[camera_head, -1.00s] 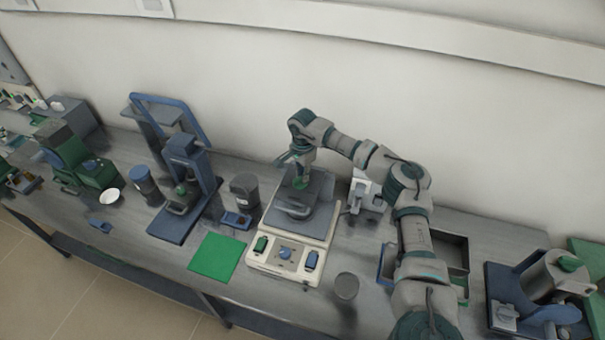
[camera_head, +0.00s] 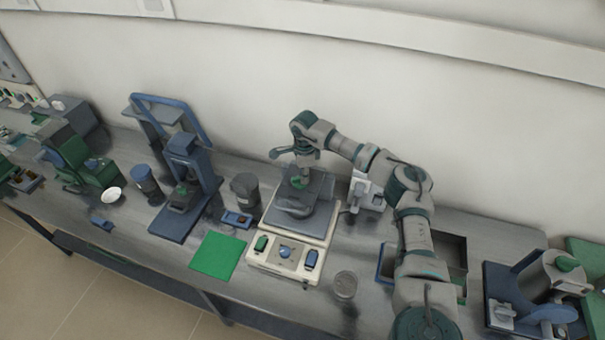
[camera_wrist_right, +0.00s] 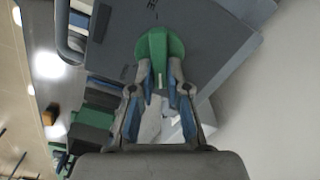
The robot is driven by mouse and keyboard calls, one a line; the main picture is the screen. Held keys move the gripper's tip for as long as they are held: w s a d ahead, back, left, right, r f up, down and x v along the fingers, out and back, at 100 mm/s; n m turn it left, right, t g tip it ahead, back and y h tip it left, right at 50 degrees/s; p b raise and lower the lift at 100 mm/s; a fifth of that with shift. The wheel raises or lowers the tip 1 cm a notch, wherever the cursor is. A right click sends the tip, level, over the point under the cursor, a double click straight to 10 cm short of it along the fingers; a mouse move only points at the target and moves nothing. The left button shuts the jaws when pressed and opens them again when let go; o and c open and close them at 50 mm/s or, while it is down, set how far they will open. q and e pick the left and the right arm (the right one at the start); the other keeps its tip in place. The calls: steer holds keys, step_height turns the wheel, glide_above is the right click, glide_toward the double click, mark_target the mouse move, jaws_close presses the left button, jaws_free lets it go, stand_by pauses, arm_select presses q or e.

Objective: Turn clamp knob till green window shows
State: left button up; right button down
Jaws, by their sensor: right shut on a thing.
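The green clamp knob (camera_head: 299,183) sits on top of the dark grey clamp plate of a cream-based machine (camera_head: 287,257) in the middle of the bench. My right gripper (camera_head: 302,172) reaches down onto it from above. In the right wrist view the green knob (camera_wrist_right: 158,45) fills the space ahead of the fingertips, and my right gripper (camera_wrist_right: 160,82) is shut on it from both sides. I cannot make out a green indicator window; the gripper and the small scale may hide it. My left gripper is in neither view.
A green mat (camera_head: 217,256) lies left of the machine. A blue press (camera_head: 186,190) and dark canisters stand further left. A grey cup (camera_head: 345,285) stands in front right. An open tray (camera_head: 452,255) is behind my right arm. The wall is close behind.

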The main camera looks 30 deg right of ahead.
steer(key=m, duration=0.5)
steer(key=shift+s+f+m+p, duration=0.1)
steer(key=shift+s+m+p, duration=0.2)
steer(key=shift+s+m, duration=0.1)
stand_by(0.4)
steer(key=c, duration=1.1)
jaws_free()
steer(key=shift+s, duration=0.1)
steer(key=shift+c, duration=0.2)
steer(key=shift+d, duration=0.2)
step_height(320, 180, up, 12)
steer(key=shift+d+f, duration=0.1)
